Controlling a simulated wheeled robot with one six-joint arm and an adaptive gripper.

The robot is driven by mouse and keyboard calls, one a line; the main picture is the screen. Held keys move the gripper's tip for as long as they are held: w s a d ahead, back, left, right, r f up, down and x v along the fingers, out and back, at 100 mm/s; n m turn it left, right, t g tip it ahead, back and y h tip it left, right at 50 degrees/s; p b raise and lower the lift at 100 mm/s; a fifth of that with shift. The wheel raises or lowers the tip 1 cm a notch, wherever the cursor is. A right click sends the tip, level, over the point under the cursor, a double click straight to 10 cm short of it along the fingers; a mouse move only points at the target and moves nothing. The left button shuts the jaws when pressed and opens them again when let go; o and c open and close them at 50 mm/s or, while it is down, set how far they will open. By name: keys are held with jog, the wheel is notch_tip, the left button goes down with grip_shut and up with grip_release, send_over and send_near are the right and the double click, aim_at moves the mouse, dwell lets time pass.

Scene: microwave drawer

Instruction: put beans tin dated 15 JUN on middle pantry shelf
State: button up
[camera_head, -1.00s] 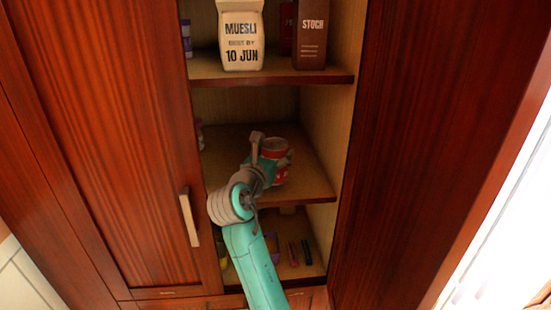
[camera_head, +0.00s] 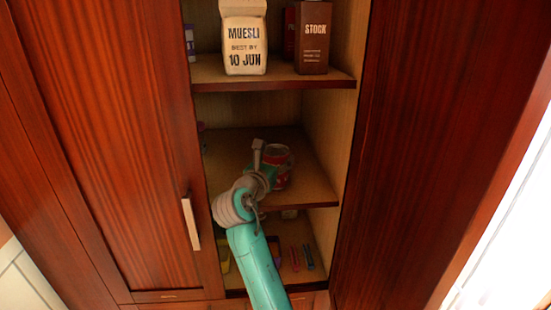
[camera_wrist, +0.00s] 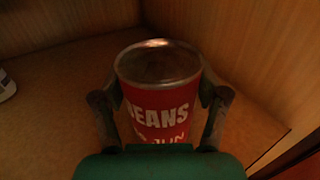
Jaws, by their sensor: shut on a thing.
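The red beans tin (camera_head: 281,160) is at the middle pantry shelf (camera_head: 228,152), toward its right side. In the wrist view the tin (camera_wrist: 158,100) is upright, with a bare metal top and white lettering reading BEANS; below it "JUN" shows in part and the day number is mostly hidden. My gripper (camera_wrist: 160,110) is shut on the tin, one finger at each side. It also shows in the head view (camera_head: 270,172), reaching in from the front. The tin's base is hidden behind my gripper, so I cannot tell whether it touches the shelf.
The upper shelf (camera_head: 275,84) holds a muesli pack (camera_head: 243,40) marked 10 JUN and a brown stock box (camera_head: 313,40). Small coloured items (camera_head: 301,257) lie on the lower shelf. A door with a handle (camera_head: 190,222) is at left. The middle shelf's back left looks mostly clear.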

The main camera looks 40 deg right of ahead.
jog(key=shift+f, duration=0.4)
jog(key=o, duration=1.7)
jog(key=shift+c, duration=0.2)
jog(key=v, duration=1.2)
